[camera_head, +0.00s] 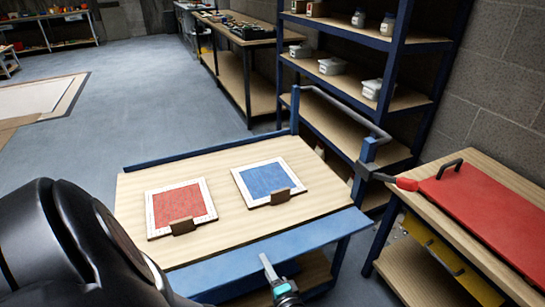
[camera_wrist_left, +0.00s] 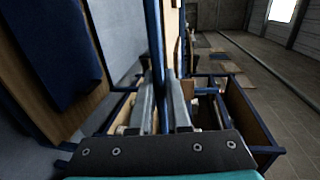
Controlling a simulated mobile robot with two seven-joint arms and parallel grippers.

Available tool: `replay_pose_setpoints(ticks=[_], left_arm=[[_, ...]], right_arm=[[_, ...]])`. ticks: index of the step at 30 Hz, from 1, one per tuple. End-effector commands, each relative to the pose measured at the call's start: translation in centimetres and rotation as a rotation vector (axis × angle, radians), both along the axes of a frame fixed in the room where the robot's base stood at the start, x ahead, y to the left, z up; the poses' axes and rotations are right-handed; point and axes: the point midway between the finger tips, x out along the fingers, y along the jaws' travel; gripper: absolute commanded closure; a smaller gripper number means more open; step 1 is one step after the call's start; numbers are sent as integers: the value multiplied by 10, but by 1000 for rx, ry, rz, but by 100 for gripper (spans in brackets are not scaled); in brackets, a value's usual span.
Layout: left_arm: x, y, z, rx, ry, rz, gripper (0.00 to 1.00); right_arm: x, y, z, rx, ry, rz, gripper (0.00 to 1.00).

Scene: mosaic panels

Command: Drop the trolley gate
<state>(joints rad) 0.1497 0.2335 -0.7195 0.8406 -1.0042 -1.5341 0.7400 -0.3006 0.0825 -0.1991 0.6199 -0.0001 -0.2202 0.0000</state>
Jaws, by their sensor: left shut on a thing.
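The trolley (camera_head: 222,217) has a wooden top with blue rails. Its blue gate (camera_head: 315,233) runs along the near edge of the top. I cannot tell whether the gate is upright or tilted. My left gripper (camera_head: 267,264) is at the near side of the gate, around the middle of its length. In the left wrist view my left gripper (camera_wrist_left: 164,100) has its two fingers shut on a thin blue edge (camera_wrist_left: 157,45), the gate. A lever with a red grip (camera_head: 406,184) sticks out at the trolley's right side. My right gripper is not in view.
A red mosaic panel (camera_head: 181,204) and a blue mosaic panel (camera_head: 268,180) lie on the trolley top, each with a brown block at its near edge. A bench with a red board (camera_head: 490,200) stands at the right. Shelves (camera_head: 340,77) stand behind. Floor at left is open.

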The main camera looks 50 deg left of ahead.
Motion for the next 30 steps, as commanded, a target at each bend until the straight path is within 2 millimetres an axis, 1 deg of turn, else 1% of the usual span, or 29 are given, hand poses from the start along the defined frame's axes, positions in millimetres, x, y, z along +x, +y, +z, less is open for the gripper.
replay_pose_setpoints(ticks=[1, 9, 15, 27, 28, 30], left_arm=[[0, 1, -7, 17, -6, -1, 100], [0, 5, -11, 89, -33, -2, 100], [0, 6, -11, 111, -41, -2, 100], [0, 7, -10, 116, -42, -2, 100], [0, 7, -10, 116, -42, -2, 83], [0, 7, -10, 115, -42, -2, 75]], right_arm=[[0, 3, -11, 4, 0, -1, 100], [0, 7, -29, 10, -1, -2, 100], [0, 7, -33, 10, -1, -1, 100], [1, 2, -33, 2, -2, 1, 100], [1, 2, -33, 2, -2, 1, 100], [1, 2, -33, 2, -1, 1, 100]])
